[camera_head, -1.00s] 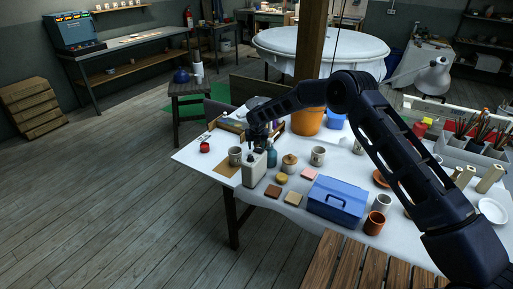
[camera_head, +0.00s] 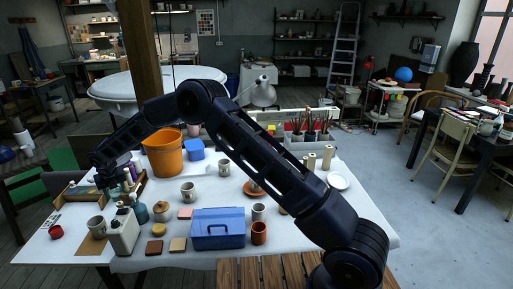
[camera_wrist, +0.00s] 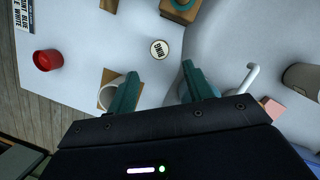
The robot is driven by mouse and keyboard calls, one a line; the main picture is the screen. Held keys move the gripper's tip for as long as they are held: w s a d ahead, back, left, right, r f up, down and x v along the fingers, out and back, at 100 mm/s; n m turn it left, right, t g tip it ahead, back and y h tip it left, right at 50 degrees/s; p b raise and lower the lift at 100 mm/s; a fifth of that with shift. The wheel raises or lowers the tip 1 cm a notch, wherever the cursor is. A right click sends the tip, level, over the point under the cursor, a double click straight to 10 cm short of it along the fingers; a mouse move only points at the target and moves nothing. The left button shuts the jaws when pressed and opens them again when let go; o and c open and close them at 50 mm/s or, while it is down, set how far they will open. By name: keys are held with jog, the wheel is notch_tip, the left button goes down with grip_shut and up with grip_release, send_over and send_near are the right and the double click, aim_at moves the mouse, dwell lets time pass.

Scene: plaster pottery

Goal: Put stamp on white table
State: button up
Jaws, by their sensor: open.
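The white table (camera_head: 190,262) has a white top crowded with objects. My gripper (camera_head: 108,182) hangs over its left part, near a shallow wooden tray (camera_head: 75,194). In the wrist view my gripper (camera_wrist: 159,73) is open, with two teal fingers wide apart and nothing between them. A small round pale piece with dark letters (camera_wrist: 160,49) lies just beyond the fingertips, on the white surface. It may be the stamp, but I cannot tell. I cannot pick out a stamp in the head view, where my arm and gripper hide part of the tray.
Close by stand a grey mug (camera_head: 96,226), a white canister (camera_head: 123,232), a teal bottle (camera_head: 140,209) and a red pot (camera_head: 56,232). An orange bucket (camera_head: 163,155) and a blue toolbox (camera_head: 218,229) stand further right.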

jog(key=w+d+r+m, duration=0.3)
jog(key=d+r+m, duration=0.2)
jog(key=d+r, duration=0.55)
jog(key=w+d+r+m+t+h, duration=0.1)
jog(key=w+d+r+m, duration=0.35)
jog(key=d, duration=0.95)
jog(key=w+d+r+m, duration=0.2)
jog(key=d+r+m, duration=0.4)
jog(key=d+r, duration=0.6)
jog(key=s+d+r+m, duration=0.3)
jog(key=s+d+m, duration=0.2)
jog(key=d, duration=0.6)
jog(key=s+d+r+m+h, duration=0.1)
jog(key=s+d+r+m, duration=0.3)
jog(key=d, duration=0.6)
jog(key=s+d+r+m, duration=0.2)
jog(key=s+d+m, duration=0.35)
jog(key=d, duration=0.55)
jog(key=s+d+f+m, duration=0.2)
jog(key=s+d+m, duration=0.4)
jog(key=s, duration=0.3)
jog(key=s+d+f+m+t, duration=0.1)
jog(key=s+d+f+m, duration=0.1)
jog(key=s+d+m, duration=0.4)
jog(key=s, duration=0.3)
jog(key=shift+d+f+m, duration=0.25)
jog(key=shift+f+m, duration=0.15)
